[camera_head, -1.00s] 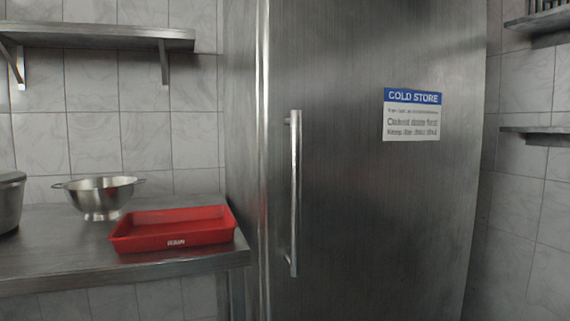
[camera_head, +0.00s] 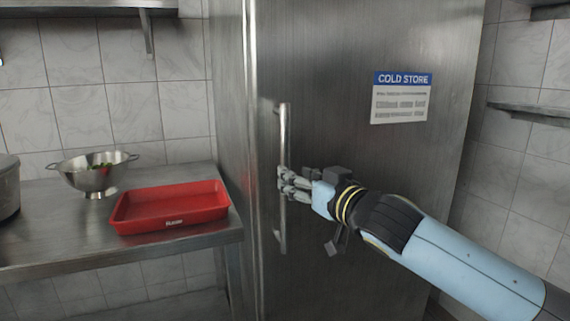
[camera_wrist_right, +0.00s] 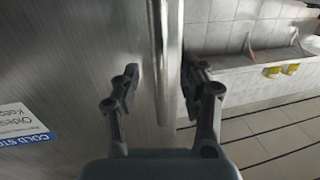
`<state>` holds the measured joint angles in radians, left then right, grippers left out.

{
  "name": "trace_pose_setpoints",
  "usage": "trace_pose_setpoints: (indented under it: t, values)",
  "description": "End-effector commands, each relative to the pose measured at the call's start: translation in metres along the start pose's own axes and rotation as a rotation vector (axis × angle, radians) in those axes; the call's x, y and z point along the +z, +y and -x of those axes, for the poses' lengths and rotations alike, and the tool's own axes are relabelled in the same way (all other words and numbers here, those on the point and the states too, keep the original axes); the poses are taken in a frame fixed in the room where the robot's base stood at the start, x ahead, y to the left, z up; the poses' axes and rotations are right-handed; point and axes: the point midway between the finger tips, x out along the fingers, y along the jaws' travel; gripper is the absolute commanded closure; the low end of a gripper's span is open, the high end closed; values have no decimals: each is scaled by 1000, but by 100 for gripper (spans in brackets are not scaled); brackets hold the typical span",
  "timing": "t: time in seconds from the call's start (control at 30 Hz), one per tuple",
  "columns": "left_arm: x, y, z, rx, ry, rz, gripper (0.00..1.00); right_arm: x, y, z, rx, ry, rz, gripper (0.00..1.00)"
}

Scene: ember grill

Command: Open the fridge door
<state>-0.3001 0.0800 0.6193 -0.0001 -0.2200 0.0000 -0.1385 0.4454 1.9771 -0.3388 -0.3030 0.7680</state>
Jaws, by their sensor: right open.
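The fridge door (camera_head: 350,150) is a tall brushed-steel panel with a blue and white COLD STORE sign (camera_head: 400,97); it looks shut. Its vertical bar handle (camera_head: 282,130) is near the door's left edge. My right gripper (camera_head: 284,184) is at the middle of the handle, reaching in from the right. In the right wrist view the handle (camera_wrist_right: 165,60) runs between the two open fingers (camera_wrist_right: 160,88), closer to the right one. I cannot tell whether a finger touches it. My left gripper is not in view.
A steel counter (camera_head: 60,240) stands left of the fridge. On it are a red tray (camera_head: 170,206), a steel colander (camera_head: 92,178) with something green inside, and part of a pot (camera_head: 8,190). A wall shelf (camera_head: 540,110) is at the right.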

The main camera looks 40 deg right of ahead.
Motion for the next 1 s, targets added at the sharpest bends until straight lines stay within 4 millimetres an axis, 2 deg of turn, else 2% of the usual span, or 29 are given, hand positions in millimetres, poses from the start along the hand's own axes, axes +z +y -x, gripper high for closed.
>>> trace_pose_setpoints:
  t: [0.1, 0.3, 0.67, 1.0]
  values:
    - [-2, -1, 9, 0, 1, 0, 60, -3, 0, -24, 2, 1, -4, 56]
    - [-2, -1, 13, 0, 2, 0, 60, -1, 0, -47, 0, 0, 0, 56]
    - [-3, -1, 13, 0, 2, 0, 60, 1, 0, -52, 0, -1, 1, 57]
    - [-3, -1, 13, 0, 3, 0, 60, 1, 0, -52, 0, -2, 1, 100]
